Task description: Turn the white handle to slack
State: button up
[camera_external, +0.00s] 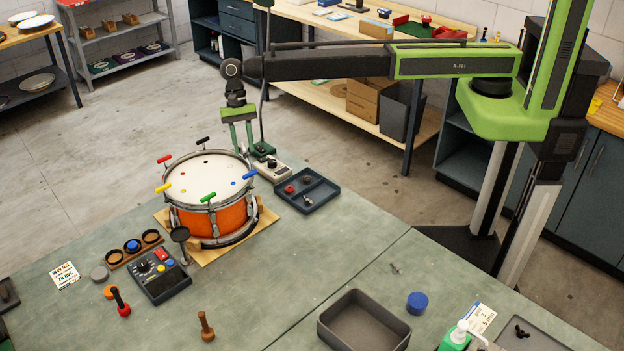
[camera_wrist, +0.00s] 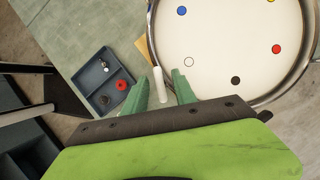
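The white handle (camera_wrist: 158,82) stands at the rim of the drum (camera_wrist: 225,45) in the wrist view, close to a white dot on the drumhead. My gripper (camera_wrist: 164,76) is open, with one green finger on each side of the handle. The handle looks nearer the left finger; I cannot tell whether it touches. In the external view my gripper (camera_external: 242,148) points down at the far right side of the orange drum (camera_external: 208,222).
Red (camera_external: 164,159), yellow (camera_external: 163,188), green (camera_external: 208,197), blue (camera_external: 250,174) and black (camera_external: 202,140) handles stand around the rim. A control box (camera_external: 158,276) stands in front.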

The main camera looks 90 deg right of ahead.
jog(key=p+v, duration=1)
jog(key=v, duration=0.1)
jog(key=shift+d+r, duration=0.2)
jog(key=shift+r, duration=0.1)
jog(key=shift+c, duration=0.4)
